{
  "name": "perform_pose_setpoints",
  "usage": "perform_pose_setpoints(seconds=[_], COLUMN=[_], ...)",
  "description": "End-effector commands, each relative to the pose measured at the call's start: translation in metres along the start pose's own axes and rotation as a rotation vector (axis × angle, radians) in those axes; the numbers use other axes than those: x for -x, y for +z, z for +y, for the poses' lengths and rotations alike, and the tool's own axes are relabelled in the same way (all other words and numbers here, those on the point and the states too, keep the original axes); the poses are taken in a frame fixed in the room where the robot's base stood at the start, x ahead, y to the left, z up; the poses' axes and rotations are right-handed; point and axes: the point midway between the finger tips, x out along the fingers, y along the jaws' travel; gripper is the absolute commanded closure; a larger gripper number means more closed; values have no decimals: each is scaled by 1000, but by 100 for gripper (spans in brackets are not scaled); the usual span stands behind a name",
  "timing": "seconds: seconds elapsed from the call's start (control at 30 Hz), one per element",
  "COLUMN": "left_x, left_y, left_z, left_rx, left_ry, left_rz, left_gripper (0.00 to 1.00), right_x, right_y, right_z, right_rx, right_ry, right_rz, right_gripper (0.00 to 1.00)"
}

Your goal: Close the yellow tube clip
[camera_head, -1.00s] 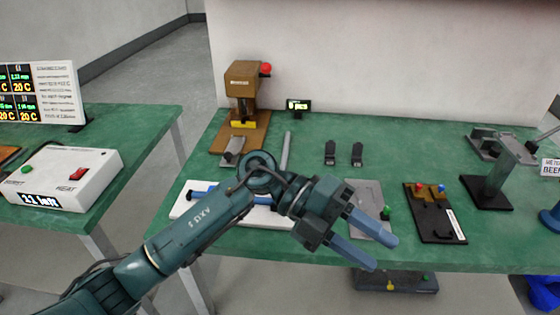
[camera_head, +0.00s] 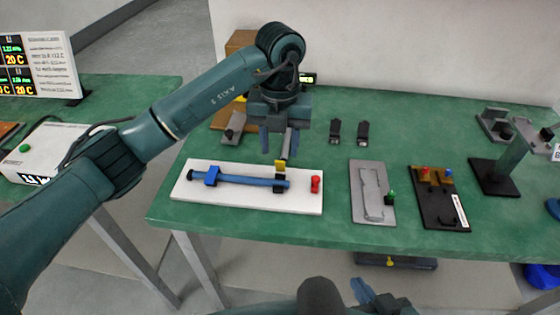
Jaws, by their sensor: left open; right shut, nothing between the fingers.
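The yellow tube clip (camera_head: 281,164) shows as a small yellow piece above a black block (camera_head: 280,184) around the right part of the blue tube (camera_head: 240,181). The tube lies along a white board (camera_head: 300,202) on the green table. My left gripper (camera_head: 279,143) is open, pointing down, its fingertips a little above and behind the yellow piece in the picture. Whether they touch it I cannot tell. A blue clip (camera_head: 212,176) sits on the tube's left part. My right gripper (camera_head: 366,296) is shut and empty at the bottom edge, partly cut off.
A red knob (camera_head: 315,184) stands at the board's right end. A grey plate (camera_head: 373,195) with a green knob and a black fixture (camera_head: 437,205) lie to the right. A brown press stands behind my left arm, mostly hidden. The table (camera_head: 340,226) is clear in front.

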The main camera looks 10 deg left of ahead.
Motion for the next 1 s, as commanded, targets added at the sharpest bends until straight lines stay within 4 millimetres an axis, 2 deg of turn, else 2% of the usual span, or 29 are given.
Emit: perform_pose_setpoints(seconds=[0.1, 0.3, 0.7, 1.0], left_x=[-24, -50, -57, -57], left_y=[-1, 0, 0, 0], left_z=[0, 0, -1, -1], left_rx=[0, -1, -2, -2], left_ry=[-1, -1, -2, -2], left_rz=[4, 1, -1, 0], left_gripper=[58, 58, 58, 82], right_x=[1, 2, 2, 1], right_y=[-3, -5, -3, 0], right_z=[0, -1, 0, 0], right_rx=[2, 3, 4, 4], right_ry=[0, 0, 1, 2], right_rz=[5, 9, 6, -1], right_gripper=[100, 100, 100, 100])
